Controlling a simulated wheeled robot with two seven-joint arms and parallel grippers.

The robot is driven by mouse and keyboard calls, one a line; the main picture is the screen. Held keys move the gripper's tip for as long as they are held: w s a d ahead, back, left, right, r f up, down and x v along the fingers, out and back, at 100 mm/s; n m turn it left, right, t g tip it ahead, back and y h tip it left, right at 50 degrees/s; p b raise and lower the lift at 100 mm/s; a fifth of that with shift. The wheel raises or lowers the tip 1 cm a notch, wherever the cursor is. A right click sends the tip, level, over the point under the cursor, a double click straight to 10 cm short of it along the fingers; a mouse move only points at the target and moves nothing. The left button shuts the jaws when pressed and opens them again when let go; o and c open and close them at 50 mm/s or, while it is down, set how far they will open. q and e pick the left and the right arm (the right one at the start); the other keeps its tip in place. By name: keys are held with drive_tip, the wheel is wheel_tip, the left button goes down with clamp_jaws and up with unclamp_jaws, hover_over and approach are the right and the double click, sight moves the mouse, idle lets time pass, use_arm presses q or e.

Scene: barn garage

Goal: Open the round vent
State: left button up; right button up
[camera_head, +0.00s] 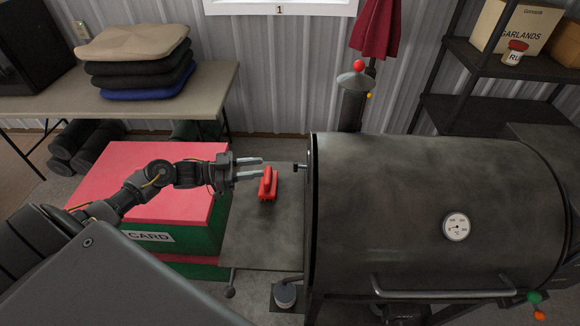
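A dark barrel smoker (400,190) stands at the right with its lid down. A small dark knob (299,167) juts from its left end; that end is edge-on, so I cannot tell a round vent there. A round grey cap (355,80) with a red ball (359,65) tops the chimney (350,110) behind the smoker; I cannot tell whether it is the round vent or whether it is open. My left gripper (262,167) points right, with its two fingers apart and empty. It is left of the knob, with a gap between them. My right gripper is out of view.
A red-handled tool (267,185) lies on the smoker's side shelf (262,235), just below the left fingers. A red and green box (175,210) is under my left forearm. A table (205,92) with folded cloths stands behind, and shelves (480,110) at the back right.

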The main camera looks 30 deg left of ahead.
sight(301, 167)
use_arm(q)
drive_tip(key=p+x, duration=0.3)
drive_tip(key=x, duration=0.7)
drive_tip(key=shift+w+d, duration=0.3)
clamp_jaws()
